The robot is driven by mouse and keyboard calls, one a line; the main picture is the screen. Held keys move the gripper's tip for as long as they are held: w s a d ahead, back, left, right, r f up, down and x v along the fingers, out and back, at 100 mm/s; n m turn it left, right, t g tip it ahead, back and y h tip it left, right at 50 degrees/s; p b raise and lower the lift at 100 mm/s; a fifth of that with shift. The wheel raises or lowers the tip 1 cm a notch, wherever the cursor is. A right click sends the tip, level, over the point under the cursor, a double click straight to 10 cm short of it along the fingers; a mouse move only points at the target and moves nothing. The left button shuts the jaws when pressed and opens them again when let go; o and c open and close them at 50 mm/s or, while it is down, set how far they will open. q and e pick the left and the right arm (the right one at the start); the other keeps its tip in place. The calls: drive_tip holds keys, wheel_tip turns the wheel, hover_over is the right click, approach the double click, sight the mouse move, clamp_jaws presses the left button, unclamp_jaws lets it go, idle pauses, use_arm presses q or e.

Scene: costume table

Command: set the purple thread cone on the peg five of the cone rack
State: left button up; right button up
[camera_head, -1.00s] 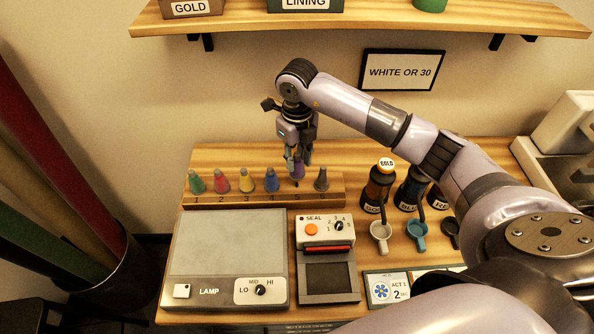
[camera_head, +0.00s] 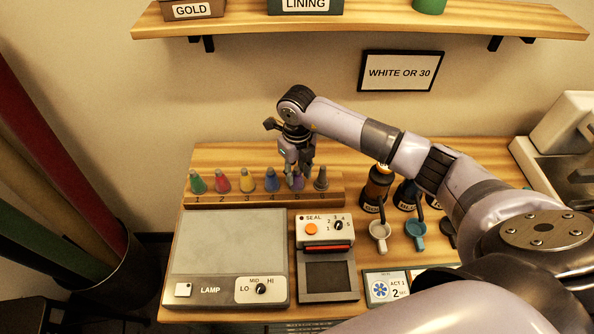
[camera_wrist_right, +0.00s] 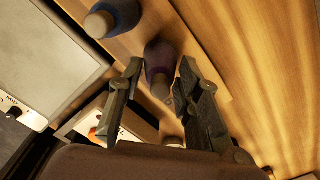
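The purple thread cone (camera_head: 297,184) stands at the peg five place of the wooden cone rack (camera_head: 225,200), between the blue cone (camera_head: 271,181) and a grey cone (camera_head: 321,179). My right gripper (camera_head: 297,172) is right over it, fingers pointing down. In the wrist view the purple cone (camera_wrist_right: 160,68) lies between the two fingertips (camera_wrist_right: 159,68), with a narrow gap showing on each side, so the gripper looks open around it. The peg under the cone is hidden. My left gripper is not in view.
Green (camera_head: 197,184), red (camera_head: 221,181) and yellow (camera_head: 246,181) cones stand left on the rack. A lamp panel (camera_head: 230,245) and a seal device (camera_head: 327,228) lie in front. Bottles (camera_head: 379,185) and small cups (camera_head: 380,236) stand to the right, near my arm.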

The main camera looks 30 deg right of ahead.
drive_tip(key=shift+o, duration=1.4)
drive_tip(key=shift+r, duration=0.15)
drive_tip(key=shift+r+p, duration=0.25)
drive_tip(key=shift+p, duration=0.15)
wheel_tip(320, 180, up, 10)
drive_tip(key=b, duration=0.3)
drive_tip(key=shift+r+b, duration=0.25)
drive_tip(key=shift+b, duration=0.1)
drive_tip(key=shift+r, duration=0.65)
drive_tip(key=shift+f, duration=0.1)
